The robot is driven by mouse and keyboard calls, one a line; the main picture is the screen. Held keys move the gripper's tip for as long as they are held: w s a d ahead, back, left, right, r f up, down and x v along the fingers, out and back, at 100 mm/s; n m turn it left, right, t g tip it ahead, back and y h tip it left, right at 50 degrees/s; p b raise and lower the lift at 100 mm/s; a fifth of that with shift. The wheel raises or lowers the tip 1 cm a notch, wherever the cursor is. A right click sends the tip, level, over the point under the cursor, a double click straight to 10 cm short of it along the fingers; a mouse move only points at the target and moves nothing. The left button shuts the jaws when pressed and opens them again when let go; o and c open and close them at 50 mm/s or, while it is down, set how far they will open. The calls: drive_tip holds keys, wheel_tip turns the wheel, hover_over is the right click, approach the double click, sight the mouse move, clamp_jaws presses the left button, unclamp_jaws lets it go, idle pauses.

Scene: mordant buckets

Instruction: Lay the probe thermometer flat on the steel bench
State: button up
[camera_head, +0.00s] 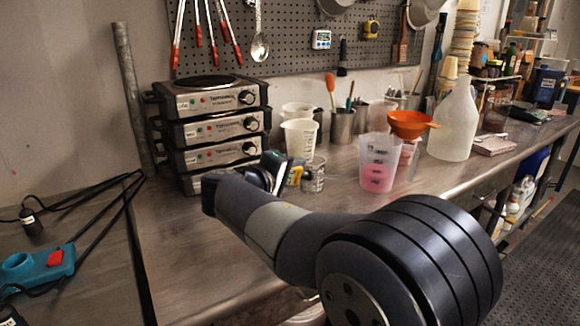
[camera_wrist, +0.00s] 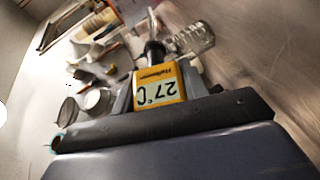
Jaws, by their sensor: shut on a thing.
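The probe thermometer (camera_wrist: 160,84) has a yellow body and a display reading 27°C. It sits between the fingers of my gripper (camera_wrist: 158,88), which is shut on it. A gap between thermometer and bench cannot be judged. The far end of its probe is not clear in either view.
A stack of hotplates (camera_head: 211,130) stands left of my gripper. A beaker of pink liquid (camera_head: 378,165) is to the right. Bare bench shows at front left.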

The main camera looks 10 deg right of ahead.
drive_tip(key=shift+s+f+b, duration=0.1)
drive_tip(key=shift+f+b, duration=3.6)
drive_tip(key=shift+f, duration=0.9)
drive_tip(key=o, duration=1)
drive_tip(key=shift+o, duration=0.3)
drive_tip(key=shift+f, duration=0.1)
